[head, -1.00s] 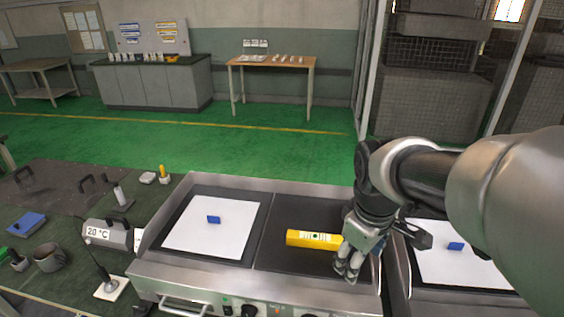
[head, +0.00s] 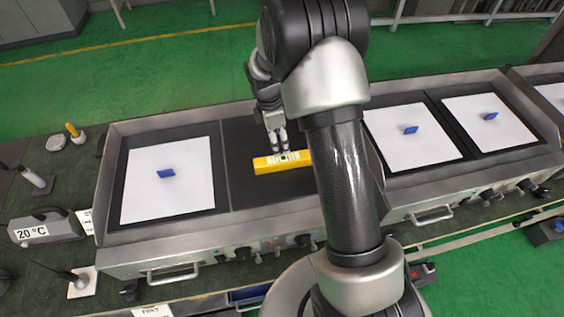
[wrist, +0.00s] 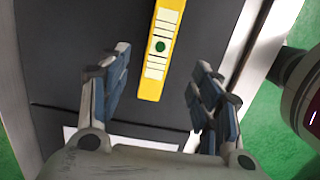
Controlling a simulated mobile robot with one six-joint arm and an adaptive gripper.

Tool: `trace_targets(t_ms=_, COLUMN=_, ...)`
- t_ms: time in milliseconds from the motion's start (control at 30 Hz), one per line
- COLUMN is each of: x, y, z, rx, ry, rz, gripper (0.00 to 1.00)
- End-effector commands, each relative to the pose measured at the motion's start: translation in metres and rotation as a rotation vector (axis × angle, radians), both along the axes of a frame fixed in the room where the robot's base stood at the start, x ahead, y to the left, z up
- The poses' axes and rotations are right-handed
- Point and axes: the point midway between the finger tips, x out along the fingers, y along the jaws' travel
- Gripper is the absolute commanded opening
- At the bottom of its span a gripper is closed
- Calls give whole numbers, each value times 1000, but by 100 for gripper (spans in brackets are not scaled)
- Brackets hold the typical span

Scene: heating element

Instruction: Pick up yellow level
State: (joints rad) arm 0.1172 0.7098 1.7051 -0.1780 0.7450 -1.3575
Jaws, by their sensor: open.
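The yellow level (head: 283,162) lies flat on the dark heating plate (head: 240,147), its right end hidden behind my arm in the head view. In the wrist view the yellow level (wrist: 161,48) shows a green round vial and white scale marks, and its far end runs out of the picture. My gripper (head: 279,142) is just above the level on its far side, pointing down. In the wrist view my gripper (wrist: 160,78) is open, with the level's near end seen between the spread fingers. Nothing is held. I cannot tell the exact height above the plate.
White sheets with blue pieces lie on the left plate (head: 166,180) and on the right hotplate (head: 412,131). Metal rims (head: 190,118) surround the plates. A grey "20 °C" block (head: 45,229) and a yellow-handled tool (head: 75,133) stand at left.

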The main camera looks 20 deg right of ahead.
Motion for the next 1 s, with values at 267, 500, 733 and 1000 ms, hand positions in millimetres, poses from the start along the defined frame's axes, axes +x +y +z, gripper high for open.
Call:
trace_targets(t_ms=267, x=-2, y=-6, z=-52, rx=0, ry=1, rz=-2, gripper=58)
trace_targets(t_ms=500, x=-2, y=-8, z=-64, rx=0, ry=0, rz=-2, gripper=58)
trace_targets(t_ms=733, x=-5, y=-16, z=-96, rx=1, ry=3, rz=-2, gripper=58)
trace_targets(t_ms=1000, x=-4, y=-18, z=-110, rx=0, ry=-1, rz=-2, gripper=58)
